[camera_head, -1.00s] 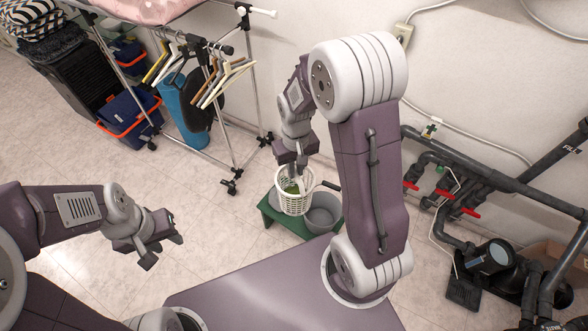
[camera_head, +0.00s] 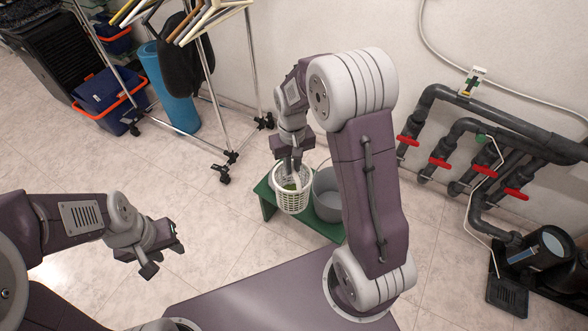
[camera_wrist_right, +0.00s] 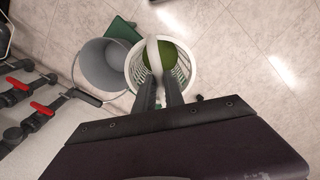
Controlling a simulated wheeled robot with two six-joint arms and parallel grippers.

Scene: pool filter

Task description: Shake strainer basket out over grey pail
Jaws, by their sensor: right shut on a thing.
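The white strainer basket (camera_head: 291,192) hangs upright from my right gripper (camera_head: 291,166), with something green inside its bottom. In the right wrist view the fingers (camera_wrist_right: 158,92) are shut on the handle of the basket (camera_wrist_right: 180,68), and the green contents show through its open top. The grey pail (camera_head: 327,194) stands just right of the basket in the head view, partly hidden by my right arm; the right wrist view shows the pail (camera_wrist_right: 102,66) empty-looking, beside the basket. My left gripper (camera_head: 165,254) is open and empty over the floor at left.
A green stool (camera_head: 264,197) is under the pail and basket. Pipes with red valves (camera_head: 440,162) run along the wall at right, with a pump (camera_head: 545,248) below. The floor between is clear.

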